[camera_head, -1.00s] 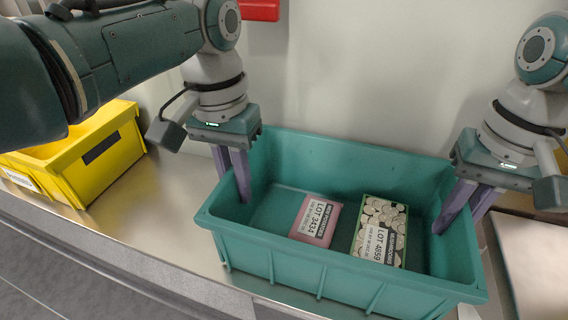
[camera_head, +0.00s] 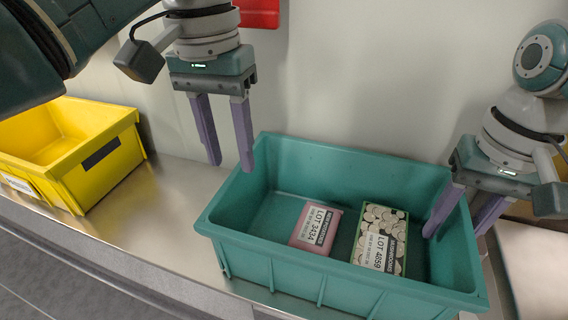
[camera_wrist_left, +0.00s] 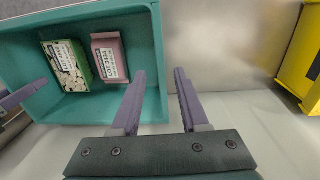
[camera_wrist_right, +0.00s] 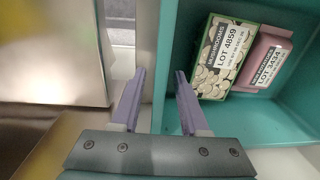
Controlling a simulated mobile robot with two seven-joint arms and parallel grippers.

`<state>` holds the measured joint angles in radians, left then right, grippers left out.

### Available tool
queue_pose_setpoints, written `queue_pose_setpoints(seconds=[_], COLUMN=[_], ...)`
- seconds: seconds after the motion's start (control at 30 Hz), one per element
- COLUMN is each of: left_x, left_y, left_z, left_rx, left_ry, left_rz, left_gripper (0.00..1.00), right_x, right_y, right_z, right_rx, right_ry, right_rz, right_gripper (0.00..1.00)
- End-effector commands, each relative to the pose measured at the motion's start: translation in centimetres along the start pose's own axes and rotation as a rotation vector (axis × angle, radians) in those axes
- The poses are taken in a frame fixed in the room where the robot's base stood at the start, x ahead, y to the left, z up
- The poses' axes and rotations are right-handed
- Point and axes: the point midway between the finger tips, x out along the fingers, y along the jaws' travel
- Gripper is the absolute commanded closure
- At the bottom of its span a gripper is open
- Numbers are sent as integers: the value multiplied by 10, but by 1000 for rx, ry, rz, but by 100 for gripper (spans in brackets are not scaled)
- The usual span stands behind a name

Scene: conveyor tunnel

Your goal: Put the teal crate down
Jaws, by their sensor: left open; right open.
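The teal crate (camera_head: 300,268) stands on the metal counter in the head view. It holds a pink box (camera_head: 317,228) labelled LOT 3434 and a mushroom box (camera_head: 380,238) labelled LOT 4859. My left gripper (camera_head: 231,166) is open and empty, above and left of the crate's left end. In the left wrist view the crate's end wall (camera_wrist_left: 158,60) lies just beyond its fingers. My right gripper (camera_head: 450,222) is open at the crate's right end, one finger inside and one outside the wall. The right wrist view shows that wall (camera_wrist_right: 163,60) between the fingers.
A yellow bin (camera_head: 85,165) stands on the counter (camera_head: 165,205) at the left, with bare metal between it and the crate. A pale wall rises behind. A light flat-topped object (camera_head: 535,265) lies right of the crate.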

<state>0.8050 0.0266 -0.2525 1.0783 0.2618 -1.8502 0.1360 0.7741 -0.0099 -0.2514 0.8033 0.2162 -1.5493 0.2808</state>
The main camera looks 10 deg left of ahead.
Motion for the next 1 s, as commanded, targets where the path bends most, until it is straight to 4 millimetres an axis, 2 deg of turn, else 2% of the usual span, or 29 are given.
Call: queue_pose_setpoints(seconds=[0.1,0.2,0.37,0.47,0.57,0.8,1.0], left_x=[-25,-38,-47,-48,-48,-48,-48], left_y=[0,0,0,0,0,0,0], left_z=[-1,-1,0,0,0,0,0], left_rx=[1,0,0,1,1,1,1], left_ry=[4,3,-1,-2,-2,-1,-1], left_rz=[1,-1,0,0,0,1,1], left_gripper=[56,56,56,56,56,56,56], right_x=[0,0,-3,-12,-28,-85,-114], right_y=[0,0,0,0,0,0,1], right_z=[0,0,-1,-1,-1,-1,-1], right_rx=[0,0,0,0,0,0,0], right_ry=[0,0,2,3,6,6,5], right_rz=[0,0,0,-1,0,-2,3], right_gripper=[56,56,56,56,56,56,56])
